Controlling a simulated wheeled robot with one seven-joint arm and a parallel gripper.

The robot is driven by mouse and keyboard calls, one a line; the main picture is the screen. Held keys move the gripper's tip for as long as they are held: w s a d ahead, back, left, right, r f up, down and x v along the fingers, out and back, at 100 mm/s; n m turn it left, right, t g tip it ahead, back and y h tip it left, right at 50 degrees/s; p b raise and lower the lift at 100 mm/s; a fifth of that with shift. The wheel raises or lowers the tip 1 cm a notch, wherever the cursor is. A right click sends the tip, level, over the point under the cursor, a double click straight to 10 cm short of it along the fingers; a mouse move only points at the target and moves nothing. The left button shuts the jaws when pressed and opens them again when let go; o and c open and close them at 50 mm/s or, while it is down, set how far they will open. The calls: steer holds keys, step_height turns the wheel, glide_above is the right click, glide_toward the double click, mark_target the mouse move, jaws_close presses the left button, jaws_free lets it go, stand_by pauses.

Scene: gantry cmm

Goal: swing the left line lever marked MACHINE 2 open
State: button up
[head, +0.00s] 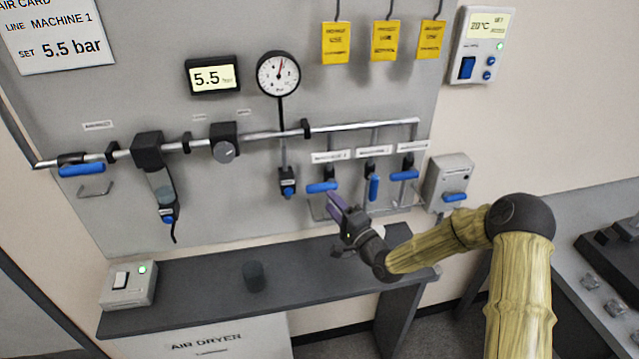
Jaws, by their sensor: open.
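Three blue-handled line levers hang on drop lines under the pipe on the grey panel, each below a white label too small to read surely. The left line lever (321,187) lies roughly crosswise, its handle pointing left. The middle lever (374,187) hangs along its line. The right lever (404,175) lies crosswise. My gripper (337,203) is open and empty, with purple-grey fingers just below and right of the left lever's handle in the picture. I cannot tell whether they touch it. The fingers cover part of the left drop line.
A pressure gauge (278,74) and a 5.5 display (213,77) sit above. Yellow tags (384,41) hang over the levers. A grey box with a blue handle (449,183) stands right of them. A dark bench top (200,285) lies below, with a switch box (128,286).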

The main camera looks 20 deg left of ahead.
mark_target(318, 188)
steer(key=p+x, duration=0.2)
steer(key=x, duration=0.5)
steer(key=shift+a, duration=0.25)
jaws_close()
